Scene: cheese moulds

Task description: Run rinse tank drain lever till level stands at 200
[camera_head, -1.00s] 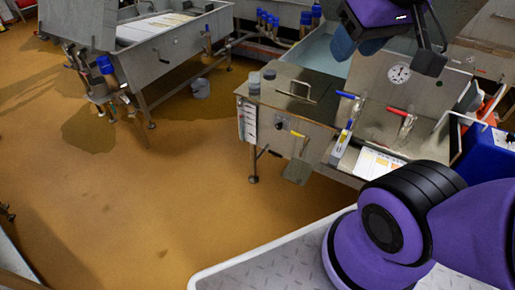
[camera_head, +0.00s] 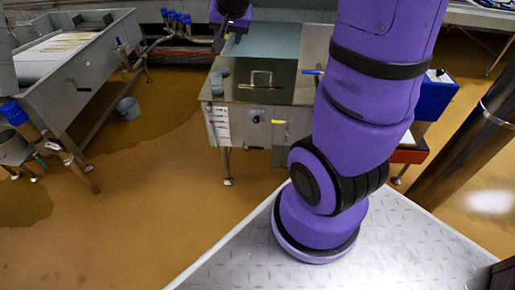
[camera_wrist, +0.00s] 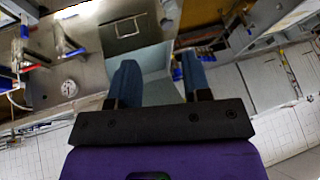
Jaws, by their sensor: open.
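The steel rinse tank (camera_head: 300,90) stands mid-view with a lid handle on top. On its front are a white level strip (camera_head: 219,125) with red marks, too small to read, a black knob, and a yellow-handled lever (camera_head: 278,122). A blue-handled lever (camera_head: 312,72) shows beside my arm. I cannot tell which lever is the drain. My gripper (camera_wrist: 158,80) is open and empty above the tank area, with both blue fingers apart. In the wrist view a round dial (camera_wrist: 69,88) and a red-handled lever (camera_wrist: 36,58) lie to the left.
A long steel vat (camera_head: 85,75) stands at the left, with a grey bucket (camera_head: 127,108) beside it. A blue box (camera_head: 436,96) is right of my arm. A brown post (camera_head: 470,150) rises at the right. The wet floor in front of the tank is open.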

